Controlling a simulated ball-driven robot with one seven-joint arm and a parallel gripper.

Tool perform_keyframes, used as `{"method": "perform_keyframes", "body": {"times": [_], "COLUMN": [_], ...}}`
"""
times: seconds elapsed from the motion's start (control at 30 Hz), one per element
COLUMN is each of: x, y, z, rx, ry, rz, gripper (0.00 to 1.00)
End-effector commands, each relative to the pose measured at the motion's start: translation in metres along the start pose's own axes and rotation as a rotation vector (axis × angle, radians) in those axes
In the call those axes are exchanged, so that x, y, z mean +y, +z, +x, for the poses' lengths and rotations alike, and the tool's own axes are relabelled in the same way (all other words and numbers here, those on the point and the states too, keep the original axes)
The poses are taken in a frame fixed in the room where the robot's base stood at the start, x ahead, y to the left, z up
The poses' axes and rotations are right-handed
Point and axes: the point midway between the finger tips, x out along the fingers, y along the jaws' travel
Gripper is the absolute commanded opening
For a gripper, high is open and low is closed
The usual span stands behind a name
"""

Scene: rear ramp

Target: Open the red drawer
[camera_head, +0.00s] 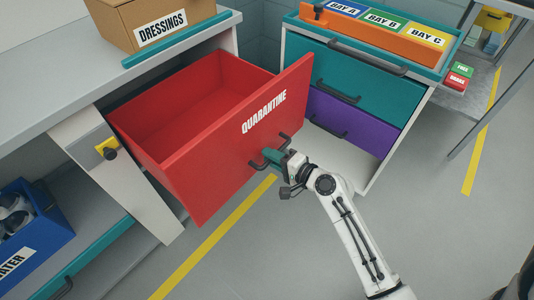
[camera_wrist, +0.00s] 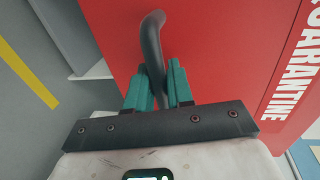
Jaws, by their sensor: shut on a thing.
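The red drawer (camera_head: 232,140), lettered QUARANTINE, stands well out from the white counter unit in the head view. Its inside shows and looks empty. A dark bar handle (camera_head: 285,137) sits on its front. My gripper (camera_head: 272,155) is at the handle, with its teal fingers closed around the bar. In the wrist view the dark handle (camera_wrist: 152,42) runs down between the teal fingers of my gripper (camera_wrist: 158,82), against the red front (camera_wrist: 220,50). The part of the bar deep between the fingers is partly hidden.
A grey counter (camera_head: 60,55) with a cardboard DRESSINGS box (camera_head: 150,22) is at left. A cabinet with teal (camera_head: 365,80) and purple (camera_head: 350,122) drawers stands behind at right. A blue bin (camera_head: 30,225) is low at left. Grey floor (camera_head: 440,230) is clear at right.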

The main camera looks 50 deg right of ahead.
Motion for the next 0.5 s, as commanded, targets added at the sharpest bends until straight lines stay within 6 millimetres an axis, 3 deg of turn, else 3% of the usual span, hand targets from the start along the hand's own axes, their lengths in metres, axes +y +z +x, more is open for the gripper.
{"method": "perform_keyframes", "body": {"times": [0.27,0.3,0.5], "x": [0.0013,0.0013,0.0007], "y": [-0.0003,-0.0003,-0.0002], "z": [-0.0004,-0.0003,-0.0001], "rx": [0.000,0.000,0.000], "ry": [0.002,0.002,0.001], "rz": [0.001,0.000,0.000], "gripper": [0.00,0.25,0.40]}}
